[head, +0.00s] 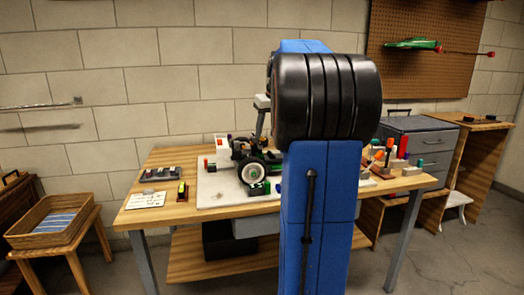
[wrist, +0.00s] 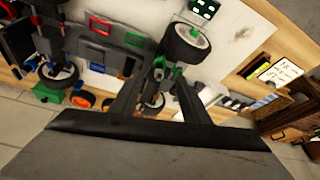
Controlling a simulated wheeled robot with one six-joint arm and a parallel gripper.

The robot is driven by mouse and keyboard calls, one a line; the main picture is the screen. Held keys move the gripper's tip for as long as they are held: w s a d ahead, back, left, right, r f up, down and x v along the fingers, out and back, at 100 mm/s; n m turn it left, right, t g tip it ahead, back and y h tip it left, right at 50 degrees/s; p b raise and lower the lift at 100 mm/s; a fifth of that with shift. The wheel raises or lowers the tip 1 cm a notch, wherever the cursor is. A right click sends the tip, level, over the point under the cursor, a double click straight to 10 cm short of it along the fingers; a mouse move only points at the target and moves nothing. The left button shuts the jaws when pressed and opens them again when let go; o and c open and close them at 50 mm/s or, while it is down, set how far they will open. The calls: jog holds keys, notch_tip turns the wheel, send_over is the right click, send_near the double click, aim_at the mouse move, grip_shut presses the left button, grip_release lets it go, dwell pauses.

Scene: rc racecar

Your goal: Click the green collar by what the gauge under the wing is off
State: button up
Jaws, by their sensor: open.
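The racecar (head: 250,160) stands on a pale mat on the workbench, with a large wheel (head: 252,173) facing me. In the wrist view, my gripper (wrist: 156,86) is open and points at the car. A green part (wrist: 157,66) shows between and just beyond the fingers, beside a wheel (wrist: 186,43); I cannot tell if it is the green collar, or whether a finger touches it. A dark block with a green-marked face (wrist: 203,8) lies near that wheel. I cannot make out a gauge under the wing or any reading. My arm hides the bench's middle right in the head view.
The workbench (head: 160,212) holds a written card (head: 146,200), a yellow-and-black tool (head: 182,191) and a dark tray (head: 160,173) at left. Colored-handled tools (head: 390,155) stand at right. A wicker basket (head: 52,220) sits on a stool at far left. The mat's near left is bare.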

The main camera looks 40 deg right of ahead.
aim_at(261, 152)
jog(key=x, duration=0.9)
jog(key=shift+w+f, duration=0.15)
jog(key=shift+f, duration=0.05)
jog(key=shift+c, duration=0.3)
jog(key=c, duration=1)
